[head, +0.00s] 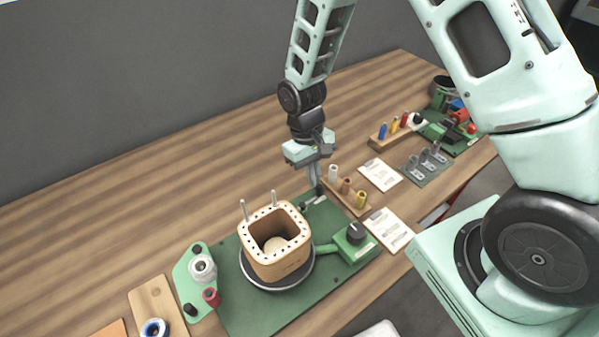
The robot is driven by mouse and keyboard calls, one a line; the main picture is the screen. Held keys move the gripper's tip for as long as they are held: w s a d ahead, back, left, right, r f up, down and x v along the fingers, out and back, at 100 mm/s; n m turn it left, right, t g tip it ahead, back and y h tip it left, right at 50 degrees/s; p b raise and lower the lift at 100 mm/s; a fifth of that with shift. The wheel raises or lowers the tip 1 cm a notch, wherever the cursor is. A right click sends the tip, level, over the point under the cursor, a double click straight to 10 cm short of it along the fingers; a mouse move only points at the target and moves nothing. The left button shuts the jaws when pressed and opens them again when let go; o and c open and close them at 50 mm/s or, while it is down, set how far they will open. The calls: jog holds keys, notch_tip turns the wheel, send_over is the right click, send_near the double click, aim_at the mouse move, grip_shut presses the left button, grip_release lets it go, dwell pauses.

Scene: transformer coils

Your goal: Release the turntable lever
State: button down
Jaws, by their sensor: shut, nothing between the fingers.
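The turntable (277,284) is a dark round disc on a green baseplate (240,318). My gripper (319,192) points down behind and right of the former, fingers shut and empty. Its tips are at a small metal lever-like part (313,200) on the baseplate's back corner; whether they touch it I cannot tell. A green housing with a black knob (355,234) sits right of the turntable, joined by a green arm. Which part is the turntable lever is unclear.
Paper sheets (389,230), a grey holder (426,167) and another green fixture (448,128) lie further right. A green plate with spools (202,268) is left. The back-left table is clear.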

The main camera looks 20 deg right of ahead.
jog(key=shift+s+d+m+y, duration=0.2)
jog(key=shift+s+m, duration=0.2)
jog(key=shift+m, duration=0.5)
jog(key=shift+s+d+m+y, duration=0.2)
jog(key=shift+s+m, duration=0.15)
jog(key=shift+m, duration=0.55)
